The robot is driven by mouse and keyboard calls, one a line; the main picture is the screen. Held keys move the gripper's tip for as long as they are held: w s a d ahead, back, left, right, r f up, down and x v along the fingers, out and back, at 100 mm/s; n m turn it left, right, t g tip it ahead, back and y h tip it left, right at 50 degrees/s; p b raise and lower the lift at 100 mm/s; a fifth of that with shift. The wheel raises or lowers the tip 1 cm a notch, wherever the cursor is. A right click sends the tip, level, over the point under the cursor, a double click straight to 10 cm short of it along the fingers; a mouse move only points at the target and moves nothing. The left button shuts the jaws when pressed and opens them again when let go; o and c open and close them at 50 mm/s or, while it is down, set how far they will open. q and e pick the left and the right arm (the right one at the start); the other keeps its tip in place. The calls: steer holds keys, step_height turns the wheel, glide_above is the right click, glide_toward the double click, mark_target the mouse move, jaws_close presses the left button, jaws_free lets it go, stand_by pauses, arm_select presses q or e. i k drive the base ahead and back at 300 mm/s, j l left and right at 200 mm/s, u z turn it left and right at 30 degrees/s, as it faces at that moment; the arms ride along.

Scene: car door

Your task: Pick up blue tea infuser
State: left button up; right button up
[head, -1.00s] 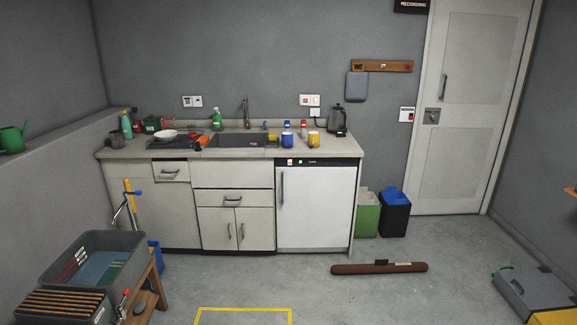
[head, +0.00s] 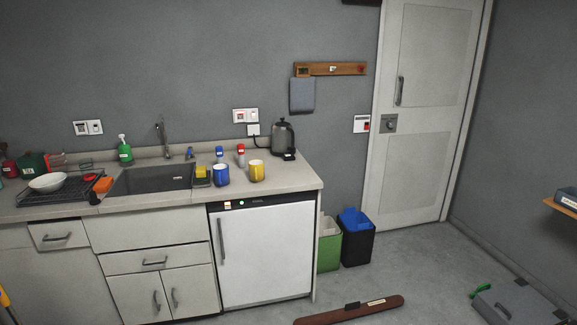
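No object is clear enough to be named the blue tea infuser for certain. On the counter (head: 290,176), a small blue item (head: 189,153) stands by the tap, right of the sink. A small container with blue on it (head: 219,153) stands behind the blue mug (head: 221,175). A similar container with red on it (head: 241,151) is to its right. The yellow mug (head: 256,171) stands right of the blue mug. All are too small to make out in detail. Neither of my grippers is in view.
The sink (head: 155,180) and a dish rack (head: 60,192) with a white bowl (head: 48,182) are to the left. A kettle (head: 284,136) stands at the counter's right end. Green (head: 329,245) and black (head: 357,245) bins stand beside the cabinet. A long brown object (head: 350,311) lies on the floor.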

mark_target(219, 153)
steer(key=i+j, duration=0.25)
steer(key=j, duration=0.2)
steer(key=i+j, duration=0.25)
steer(key=j, duration=0.15)
steer(key=i+j, duration=0.2)
steer(key=j, duration=0.25)
steer(key=i+j, duration=0.25)
steer(key=j, duration=0.2)
steer(key=i+z, duration=0.2)
steer(key=z, duration=0.45)
